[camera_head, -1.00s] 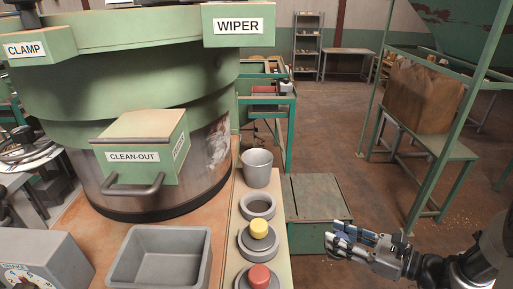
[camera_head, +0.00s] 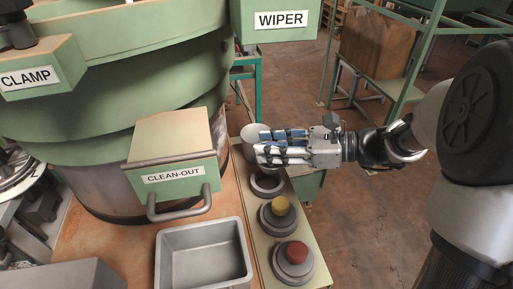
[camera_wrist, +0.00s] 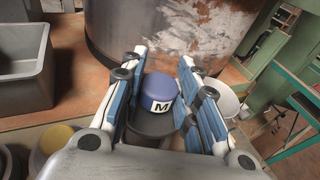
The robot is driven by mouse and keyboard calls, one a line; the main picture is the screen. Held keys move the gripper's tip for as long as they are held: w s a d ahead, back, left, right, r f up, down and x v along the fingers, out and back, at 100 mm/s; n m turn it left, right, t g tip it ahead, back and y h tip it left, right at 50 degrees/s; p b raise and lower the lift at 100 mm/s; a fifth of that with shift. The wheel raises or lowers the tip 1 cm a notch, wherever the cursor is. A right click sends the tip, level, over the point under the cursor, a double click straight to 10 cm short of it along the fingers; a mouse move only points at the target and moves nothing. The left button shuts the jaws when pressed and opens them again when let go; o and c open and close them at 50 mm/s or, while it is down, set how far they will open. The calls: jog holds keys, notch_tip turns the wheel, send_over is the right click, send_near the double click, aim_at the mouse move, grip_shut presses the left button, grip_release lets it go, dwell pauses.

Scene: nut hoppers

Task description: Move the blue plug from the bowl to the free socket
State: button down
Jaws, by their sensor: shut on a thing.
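The blue plug (camera_wrist: 160,90) has a rounded blue top and a white label with a black M. In the wrist view it sits between the two finger pads of my gripper (camera_wrist: 163,58), which is shut on it. A dark grey round part shows below it; I cannot tell whether this belongs to the plug. The bowl (camera_wrist: 231,98) is right of the fingers in the wrist view. The free socket (camera_head: 267,192), an empty grey ring, lies just in front of the gripper.
The yellow plug (camera_head: 280,205) and the red plug (camera_head: 297,252) stand in sockets along the same strip. A grey tray (camera_head: 204,232) is left of them. The green machine with its clean-out box (camera_head: 172,180) and handle rises close on the left.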

aim_at(268, 167)
jog(key=shift+a+f, duration=0.25)
jog(key=shift+a, duration=0.05)
notch_tip(268, 167, down, 5)
jog(key=b, duration=0.5)
jog(key=shift+w+a+f, duration=0.1)
jog(key=shift+a, duration=0.05)
jog(key=shift+p, duration=0.5)
dwell(0.7)
jog(key=shift+f+b, duration=0.4)
jog(key=shift+f, duration=0.2)
dwell(0.3)
jog(key=c, duration=1.5)
grip_release()
jog(key=shift+d, duration=0.2)
